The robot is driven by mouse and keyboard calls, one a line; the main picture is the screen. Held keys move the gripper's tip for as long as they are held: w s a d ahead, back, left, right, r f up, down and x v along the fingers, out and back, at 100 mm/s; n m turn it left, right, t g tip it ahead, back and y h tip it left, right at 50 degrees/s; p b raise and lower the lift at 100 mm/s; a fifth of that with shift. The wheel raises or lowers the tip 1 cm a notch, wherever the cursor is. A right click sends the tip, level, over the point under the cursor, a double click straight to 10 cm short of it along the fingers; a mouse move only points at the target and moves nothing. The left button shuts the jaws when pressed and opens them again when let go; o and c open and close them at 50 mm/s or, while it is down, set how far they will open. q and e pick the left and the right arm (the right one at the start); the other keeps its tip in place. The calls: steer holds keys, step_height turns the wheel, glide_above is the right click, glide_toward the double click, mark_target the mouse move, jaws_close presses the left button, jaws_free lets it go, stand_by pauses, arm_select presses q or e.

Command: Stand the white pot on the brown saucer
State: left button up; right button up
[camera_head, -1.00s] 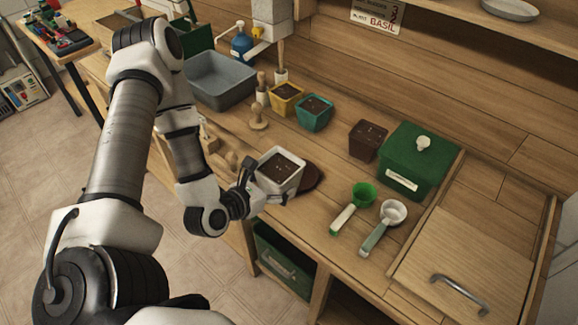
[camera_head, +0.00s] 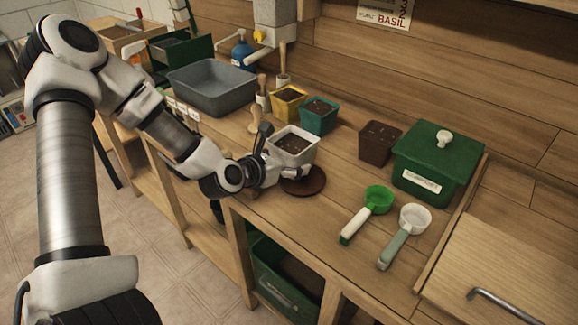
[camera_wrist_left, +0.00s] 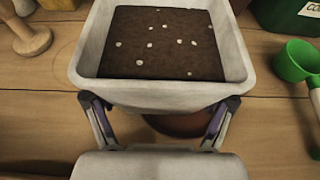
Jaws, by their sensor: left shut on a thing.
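The white pot (camera_head: 292,158), filled with dark soil with pale specks, is held upright in my left gripper (camera_head: 283,170). The wrist view shows the two fingers (camera_wrist_left: 160,108) shut on either side of the pot's near wall (camera_wrist_left: 165,93). The round brown saucer (camera_head: 306,184) lies on the wooden bench. In the head view the pot overlaps its upper left part; the exact gap beneath the pot is hard to tell. In the wrist view part of the saucer (camera_wrist_left: 178,126) shows below the pot, between the fingers. My right gripper is not in view.
Yellow (camera_head: 287,105), teal (camera_head: 319,117) and brown (camera_head: 379,146) pots stand behind. A green lidded box (camera_head: 436,170) is at the right. A green scoop (camera_head: 377,201) and a white scoop (camera_head: 412,222) lie right of the saucer. A grey tub (camera_head: 212,91) is at the back left.

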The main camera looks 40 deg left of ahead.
arm_select(q)
steer(key=shift+w+f, duration=0.1)
steer(key=shift+f, duration=0.1)
steer(key=shift+f+b, duration=0.2)
steer(key=shift+b, duration=0.15)
steer(key=shift+f, duration=0.25)
steer(key=o, duration=1)
steer(key=shift+b, duration=0.3)
steer(key=shift+o, duration=1.3)
